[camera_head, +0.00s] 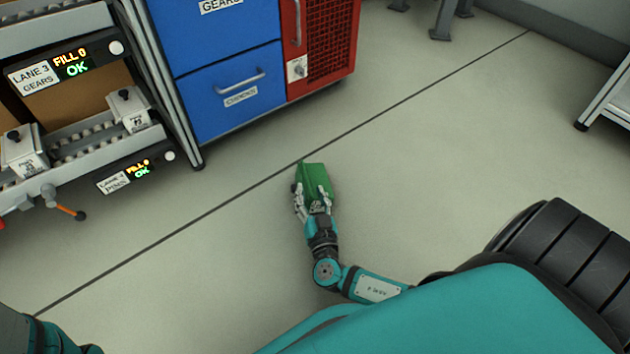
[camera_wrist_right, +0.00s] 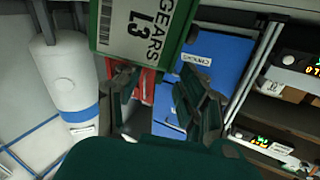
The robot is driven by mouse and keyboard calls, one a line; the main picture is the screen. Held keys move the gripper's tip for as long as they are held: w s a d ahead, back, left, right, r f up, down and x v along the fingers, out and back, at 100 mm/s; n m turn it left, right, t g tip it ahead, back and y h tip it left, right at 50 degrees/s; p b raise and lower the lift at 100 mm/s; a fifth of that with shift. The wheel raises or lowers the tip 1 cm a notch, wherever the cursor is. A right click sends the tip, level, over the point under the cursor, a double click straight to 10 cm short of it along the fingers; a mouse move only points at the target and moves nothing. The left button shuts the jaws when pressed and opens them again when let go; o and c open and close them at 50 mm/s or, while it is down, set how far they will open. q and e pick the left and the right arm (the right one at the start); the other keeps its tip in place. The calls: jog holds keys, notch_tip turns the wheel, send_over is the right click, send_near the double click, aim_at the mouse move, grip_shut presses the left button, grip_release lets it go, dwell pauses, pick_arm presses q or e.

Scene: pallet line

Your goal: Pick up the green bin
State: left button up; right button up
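The green bin (camera_head: 315,180) is at my right gripper (camera_head: 312,196) in the middle of the head view, with bare floor behind it. The gripper's fingers lie along both sides of the bin's near end and are shut on it. In the right wrist view the bin (camera_wrist_right: 185,30) fills the top middle, with a white label reading GEARS L3. The right gripper's fingers (camera_wrist_right: 160,85) reach up to its lower edge there. The bin's inside and far end are hidden in the wrist view. My left gripper is out of view; only part of that arm shows at bottom left.
A blue drawer cabinet (camera_head: 228,90) with a red section (camera_head: 328,45) stands beyond the bin. A roller rack (camera_head: 85,140) with lit lane signs is at left. A metal stand (camera_head: 610,100) is at far right. The floor around the bin is clear.

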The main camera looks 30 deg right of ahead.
aim_at(306, 177)
jog(key=b+x, duration=0.2)
jog(key=x, duration=0.3)
jog(key=shift+w+d+f, duration=0.1)
jog(key=shift+w, duration=0.25)
jog(key=shift+w+d, duration=0.1)
jog(key=shift+w, duration=0.15)
jog(key=shift+c, duration=0.4)
grip_shut()
